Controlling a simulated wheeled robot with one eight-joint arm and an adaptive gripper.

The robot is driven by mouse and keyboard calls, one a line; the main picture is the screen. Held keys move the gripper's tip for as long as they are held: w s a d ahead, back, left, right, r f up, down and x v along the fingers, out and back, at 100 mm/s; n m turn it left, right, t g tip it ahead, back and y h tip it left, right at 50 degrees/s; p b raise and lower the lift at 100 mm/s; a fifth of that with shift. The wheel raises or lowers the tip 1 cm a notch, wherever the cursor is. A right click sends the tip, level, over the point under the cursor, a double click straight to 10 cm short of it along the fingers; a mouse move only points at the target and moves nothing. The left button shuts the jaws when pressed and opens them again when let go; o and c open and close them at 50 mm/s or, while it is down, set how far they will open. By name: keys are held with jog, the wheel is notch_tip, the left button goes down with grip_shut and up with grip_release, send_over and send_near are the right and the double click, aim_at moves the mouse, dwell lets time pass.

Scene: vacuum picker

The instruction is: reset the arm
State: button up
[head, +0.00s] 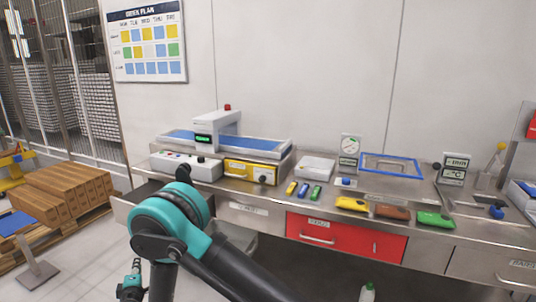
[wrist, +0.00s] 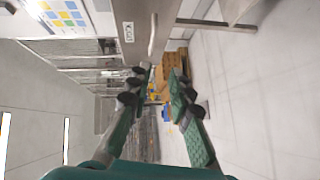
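My arm (head: 172,225), with teal and black links, rises in the lower left of the head view in front of the workbench. My gripper (wrist: 156,84) shows in the wrist view with its two green and dark fingers spread apart. Nothing is held between them. The wrist picture is turned sideways; beyond the fingers lie brown boxes (wrist: 172,66) and a drawer front with a pale handle (wrist: 153,36). I cannot clearly make out the gripper in the head view.
The steel workbench (head: 270,205) holds a white and blue machine (head: 216,128), a yellow box (head: 251,171), small coloured packs (head: 303,190), a blue-rimmed tray (head: 392,158) and pouches (head: 350,203). A red drawer (head: 345,237) is below. Stacked boxes (head: 65,190) stand on a pallet at left.

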jog(key=w+d+r+m+g+h, duration=0.1)
jog(key=w+d+r+m+h, duration=0.3)
jog(key=d, duration=0.6)
jog(key=w+d+r+m+g+h, duration=0.15)
jog(key=w+d, duration=0.35)
jog(key=d, duration=0.6)
jog(key=w+d+r+m+g+h, duration=0.1)
jog(key=w+d+r+m, duration=0.3)
jog(key=d, duration=0.6)
jog(key=s+d+m+g+h, duration=0.2)
jog(key=s+d+m+g, duration=0.1)
jog(key=d, duration=1.5)
jog(key=s+d+f+m+g+y, duration=0.1)
jog(key=s+d+m, duration=0.3)
jog(key=s+d, duration=0.4)
jog(key=s+d+f+m+g+y, duration=0.1)
jog(key=s+d+m+g, duration=0.2)
jog(key=s+d, duration=0.5)
jog(key=s+m, duration=0.1)
jog(key=s, duration=0.5)
jog(key=shift+s+d+f, duration=0.25)
jog(key=shift+d, duration=0.05)
